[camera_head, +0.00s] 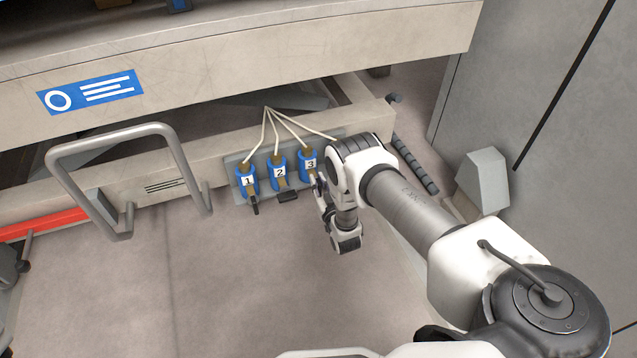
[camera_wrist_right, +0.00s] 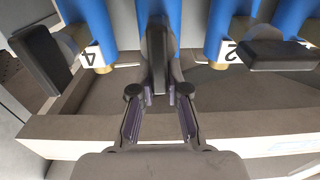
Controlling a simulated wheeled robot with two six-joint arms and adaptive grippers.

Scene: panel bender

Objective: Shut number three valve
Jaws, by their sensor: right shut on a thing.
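Blue valves with number labels stand in a row on a grey plate. In the head view I see valve one (camera_head: 247,181), valve two (camera_head: 278,171) and number three valve (camera_head: 309,160). My right gripper (camera_head: 317,184) is at number three valve, partly hidden by my arm. In the right wrist view, my right gripper (camera_wrist_right: 158,85) is shut on the black lever (camera_wrist_right: 157,45) of the middle valve, between the valves labelled 4 (camera_wrist_right: 92,25) and 2 (camera_wrist_right: 228,25). This lever lies lengthwise in line with the fingers. The middle valve's label is hidden. My left gripper is not in view.
Valve two's lever (camera_wrist_right: 278,55) points sideways, and valve four's lever (camera_wrist_right: 42,58) is close on the other side. White hoses (camera_head: 265,125) run up from the valves. A grey U-shaped handle (camera_head: 125,140) stands out at left. The floor (camera_head: 240,280) in front is clear.

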